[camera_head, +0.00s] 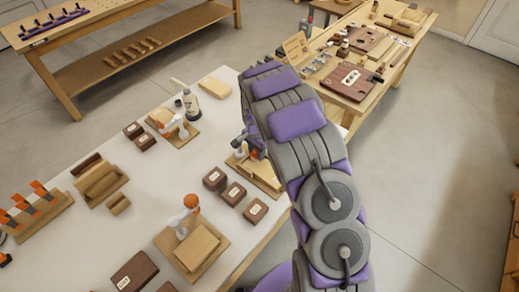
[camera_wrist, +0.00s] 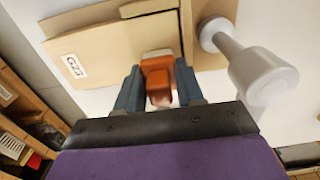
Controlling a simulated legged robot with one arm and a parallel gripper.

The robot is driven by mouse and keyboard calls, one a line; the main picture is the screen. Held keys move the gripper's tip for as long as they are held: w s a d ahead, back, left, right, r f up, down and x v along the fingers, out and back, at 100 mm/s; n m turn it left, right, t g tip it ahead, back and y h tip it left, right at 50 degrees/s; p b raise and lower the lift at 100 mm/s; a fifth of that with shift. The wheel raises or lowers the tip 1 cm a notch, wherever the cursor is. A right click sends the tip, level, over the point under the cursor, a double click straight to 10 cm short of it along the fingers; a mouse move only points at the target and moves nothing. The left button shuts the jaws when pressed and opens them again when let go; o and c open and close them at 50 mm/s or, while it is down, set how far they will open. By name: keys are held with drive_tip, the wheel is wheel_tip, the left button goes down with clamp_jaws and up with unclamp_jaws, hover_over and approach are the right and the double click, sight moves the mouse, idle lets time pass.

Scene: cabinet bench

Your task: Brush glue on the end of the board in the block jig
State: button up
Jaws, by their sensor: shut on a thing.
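My gripper (camera_wrist: 158,92) is shut on an orange handle (camera_wrist: 157,66) that sits between its blue-grey fingers. Just beyond the handle is a tan wooden board or base (camera_wrist: 120,50) with a white label. A white clamp-like part (camera_wrist: 262,72) with a round foot stands to the right. In the head view my arm hides most of the gripper, close to a jig (camera_head: 262,180) with a light board. Another jig (camera_head: 193,262) holds a board (camera_head: 197,247) beside an orange-topped white clamp (camera_head: 191,203). I cannot tell which is the block jig, and see no brush clearly.
The white bench (camera_head: 150,215) also carries a far jig (camera_head: 185,136), a grey bottle (camera_head: 191,106), several dark labelled blocks (camera_head: 233,193) and an orange-clamp rack (camera_head: 38,208). A wooden workbench (camera_head: 352,92) with tools stands at the upper right. Open floor lies to the right.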

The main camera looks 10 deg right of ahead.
drive_tip(key=shift+s+a, duration=0.15)
drive_tip(key=shift+a, duration=0.5)
drive_tip(key=shift+s+a, duration=0.1)
drive_tip(key=shift+s+a, duration=0.35)
drive_tip(key=shift+a, duration=0.25)
drive_tip(key=shift+w+d+f+p, duration=0.1)
drive_tip(key=shift+w+d+p, duration=0.4)
drive_tip(key=shift+d, duration=0.3)
drive_tip(key=shift+d, duration=0.1)
